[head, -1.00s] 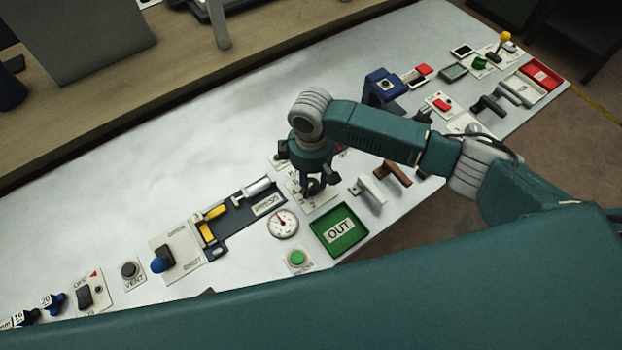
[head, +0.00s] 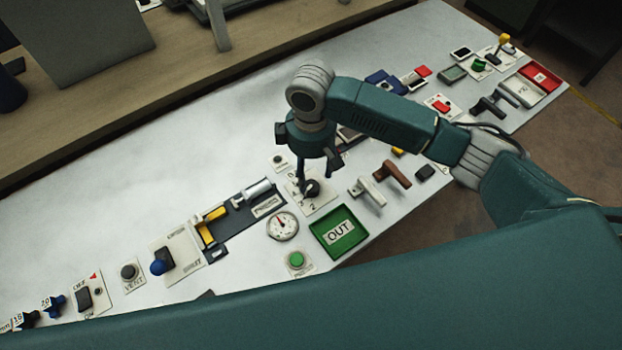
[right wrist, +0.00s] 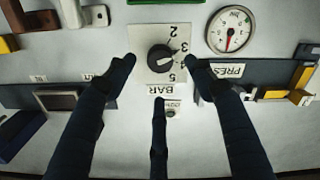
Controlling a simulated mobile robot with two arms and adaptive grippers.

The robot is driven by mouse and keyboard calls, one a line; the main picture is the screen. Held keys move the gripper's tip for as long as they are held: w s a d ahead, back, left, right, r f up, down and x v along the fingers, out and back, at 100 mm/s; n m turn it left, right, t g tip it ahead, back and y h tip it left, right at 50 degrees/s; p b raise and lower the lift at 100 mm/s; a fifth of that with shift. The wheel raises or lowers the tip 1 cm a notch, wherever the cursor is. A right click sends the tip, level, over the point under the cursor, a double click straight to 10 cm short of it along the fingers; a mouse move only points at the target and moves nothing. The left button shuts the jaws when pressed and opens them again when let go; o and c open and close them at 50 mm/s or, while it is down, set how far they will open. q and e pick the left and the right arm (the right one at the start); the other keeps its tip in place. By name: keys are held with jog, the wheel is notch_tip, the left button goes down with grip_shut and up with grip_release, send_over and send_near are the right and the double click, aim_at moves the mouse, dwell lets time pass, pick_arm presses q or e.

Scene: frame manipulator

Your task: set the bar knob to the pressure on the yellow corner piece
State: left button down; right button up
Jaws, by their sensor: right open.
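The bar knob (head: 312,188) is black and round, on a pale plate marked BAR. In the right wrist view the knob (right wrist: 160,57) sits among the numbers 2 to 5, its white mark seeming to point near 3. My right gripper (head: 314,174) is open and empty above the knob. In the right wrist view its fingers (right wrist: 160,66) are spread, apart from the knob. The yellow corner piece (head: 206,233) lies in a dark fixture left of the knob; it also shows in the right wrist view (right wrist: 300,97). No writing on it is readable. My left gripper is out of view.
A round gauge (head: 283,225) and a green OUT tray (head: 354,238) are near the knob. A grey handle (head: 370,194) and a brown handle (head: 396,173) stand up to the right. A green button (head: 296,259) is in front. The back left panel is bare.

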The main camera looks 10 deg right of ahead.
aim_at(311, 186)
notch_tip(311, 186, up, 6)
jog(key=shift+f, duration=0.15)
dwell(0.6)
